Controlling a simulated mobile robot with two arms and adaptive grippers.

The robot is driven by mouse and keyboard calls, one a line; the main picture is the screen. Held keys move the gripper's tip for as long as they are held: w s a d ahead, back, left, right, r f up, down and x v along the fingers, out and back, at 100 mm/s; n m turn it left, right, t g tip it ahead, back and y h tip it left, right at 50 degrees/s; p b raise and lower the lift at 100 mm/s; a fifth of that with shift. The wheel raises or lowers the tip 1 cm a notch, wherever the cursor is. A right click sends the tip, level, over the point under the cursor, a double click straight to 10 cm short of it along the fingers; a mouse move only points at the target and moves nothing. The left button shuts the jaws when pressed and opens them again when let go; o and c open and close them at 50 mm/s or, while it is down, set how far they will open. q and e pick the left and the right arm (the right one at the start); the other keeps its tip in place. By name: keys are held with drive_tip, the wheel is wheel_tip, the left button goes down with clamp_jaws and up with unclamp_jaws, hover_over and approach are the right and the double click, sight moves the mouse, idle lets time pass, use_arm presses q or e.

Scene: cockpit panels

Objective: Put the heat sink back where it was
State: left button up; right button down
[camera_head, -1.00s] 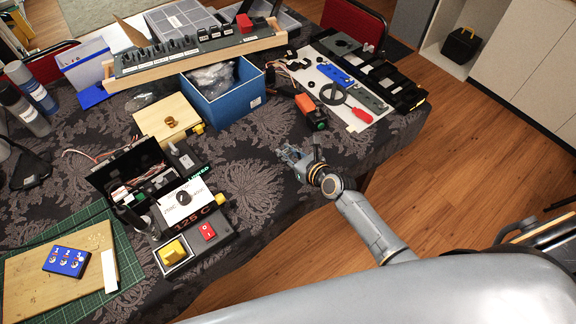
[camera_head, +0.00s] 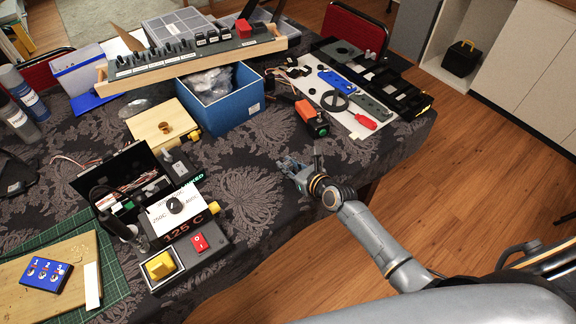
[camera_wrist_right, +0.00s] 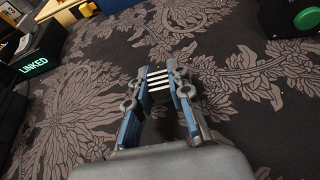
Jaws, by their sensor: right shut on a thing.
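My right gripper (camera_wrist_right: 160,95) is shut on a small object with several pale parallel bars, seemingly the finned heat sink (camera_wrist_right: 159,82). It shows between the fingertips in the wrist view, above the dark patterned cloth. In the head view the right gripper (camera_head: 288,165) is over the near right edge of the table, in front of the orange-and-black box (camera_head: 308,113). The heat sink is too small to make out there. My left gripper is not in view.
A controller reading 125 C (camera_head: 190,227) and a box lit LINKED (camera_wrist_right: 33,66) stand left of the gripper. A blue bin (camera_head: 228,117), a wooden box (camera_head: 150,117) and a white tool board (camera_head: 335,92) are farther back. Bare cloth surrounds the gripper.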

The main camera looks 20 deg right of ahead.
drive_tip(key=shift+f, duration=0.2)
drive_tip(key=c, duration=1.2)
unclamp_jaws()
drive_tip(key=shift+r, duration=0.15)
drive_tip(key=p+v, duration=0.1)
drive_tip(key=v, duration=1.1)
drive_tip(key=shift+r, duration=0.1)
